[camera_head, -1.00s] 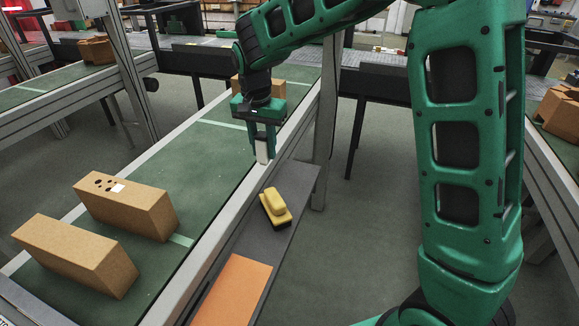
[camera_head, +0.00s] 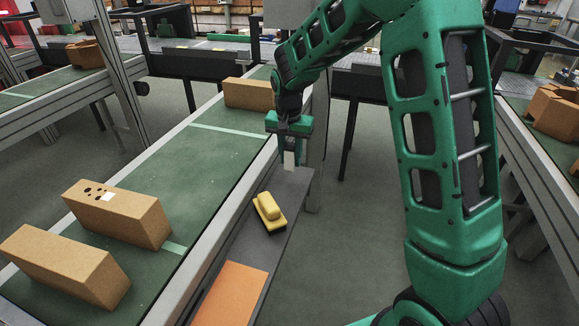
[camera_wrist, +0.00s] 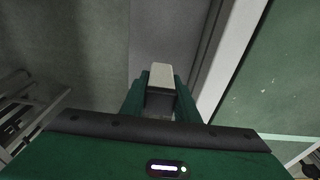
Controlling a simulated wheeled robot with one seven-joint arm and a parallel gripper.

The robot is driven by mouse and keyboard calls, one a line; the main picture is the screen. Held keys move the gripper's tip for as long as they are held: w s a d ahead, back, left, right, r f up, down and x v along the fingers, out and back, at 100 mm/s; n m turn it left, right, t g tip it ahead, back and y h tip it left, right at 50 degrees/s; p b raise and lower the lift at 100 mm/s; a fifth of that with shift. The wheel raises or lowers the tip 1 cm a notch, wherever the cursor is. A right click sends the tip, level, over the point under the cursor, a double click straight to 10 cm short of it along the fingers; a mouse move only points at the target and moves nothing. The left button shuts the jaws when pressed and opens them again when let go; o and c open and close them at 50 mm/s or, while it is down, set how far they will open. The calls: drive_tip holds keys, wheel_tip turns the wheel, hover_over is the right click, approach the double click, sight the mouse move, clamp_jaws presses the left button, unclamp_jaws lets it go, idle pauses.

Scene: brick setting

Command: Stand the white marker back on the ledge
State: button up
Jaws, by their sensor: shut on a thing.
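My gripper (camera_head: 289,150) is shut on the white marker (camera_head: 289,160), which hangs upright between the fingers. The marker is over the far end of the grey ledge (camera_head: 291,192) beside the conveyor. I cannot tell whether its lower end touches the ledge. In the wrist view the pale end of the marker (camera_wrist: 161,75) shows between my green fingers, with the grey ledge surface (camera_wrist: 157,35) beyond it.
A yellow eraser-like block (camera_head: 268,212) with a dark base lies on the ledge, nearer than the marker. An orange sheet (camera_head: 230,293) lies nearer still. Brown bricks (camera_head: 118,215) stand on the green conveyor (camera_head: 205,165) to the left. A grey post (camera_head: 318,150) rises close right of my gripper.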

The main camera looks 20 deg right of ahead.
sight(290, 165)
drive_tip(key=shift+f, duration=1.7)
drive_tip(key=shift+f, duration=0.1)
drive_tip(key=o, duration=0.8)
drive_tip(key=shift+o, duration=0.2)
